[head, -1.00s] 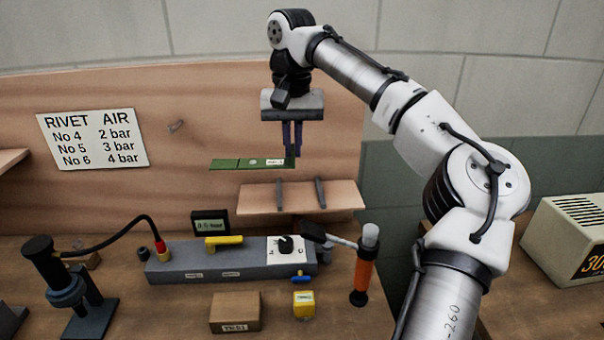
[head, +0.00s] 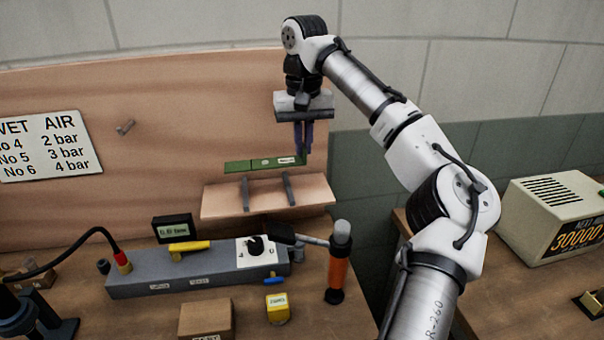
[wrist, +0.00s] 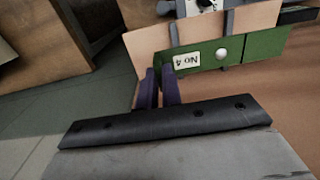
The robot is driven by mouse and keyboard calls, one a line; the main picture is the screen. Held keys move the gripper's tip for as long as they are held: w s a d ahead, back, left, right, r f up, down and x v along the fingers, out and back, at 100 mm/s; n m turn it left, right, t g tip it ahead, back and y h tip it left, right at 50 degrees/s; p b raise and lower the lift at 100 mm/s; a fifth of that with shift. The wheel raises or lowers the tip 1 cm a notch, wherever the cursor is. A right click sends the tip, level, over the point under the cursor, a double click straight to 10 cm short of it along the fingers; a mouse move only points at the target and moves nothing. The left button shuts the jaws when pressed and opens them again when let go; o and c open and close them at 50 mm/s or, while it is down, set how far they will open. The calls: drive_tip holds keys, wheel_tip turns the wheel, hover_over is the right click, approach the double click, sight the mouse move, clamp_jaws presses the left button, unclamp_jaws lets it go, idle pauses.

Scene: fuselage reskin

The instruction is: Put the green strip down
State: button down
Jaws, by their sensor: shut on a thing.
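The green strip (head: 240,166) is held out sideways to the left of my gripper (head: 303,158), which is shut on its right end. The strip is roughly level, in front of the wooden back panel and just above the small wooden shelf (head: 230,205) with two dark pegs. In the wrist view the strip (wrist: 261,47) shows a white label reading "No 4" and a pale round spot, and the purple fingers (wrist: 161,86) meet at its labelled end. I cannot tell whether the strip touches the pegs (head: 288,188).
Below the shelf, a grey bench unit (head: 200,271) carries a yellow handle and a dial. A hammer-like tool with an orange handle (head: 338,272), a yellow block (head: 277,308) and a cardboard box (head: 206,322) stand nearby. A cream box with a counter (head: 550,220) stands at right.

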drive_tip(key=shift+f+p, duration=0.55)
drive_tip(key=shift+f, duration=3)
drive_tip(key=shift+f, duration=0.1)
drive_tip(key=shift+f, duration=0.25)
drive_tip(key=c, duration=1.6)
unclamp_jaws()
drive_tip(key=shift+r, duration=0.15)
wheel_tip(320, 180, up, 12)
drive_tip(key=shift+r+b, duration=0.25)
drive_tip(key=shift+b, duration=0.05)
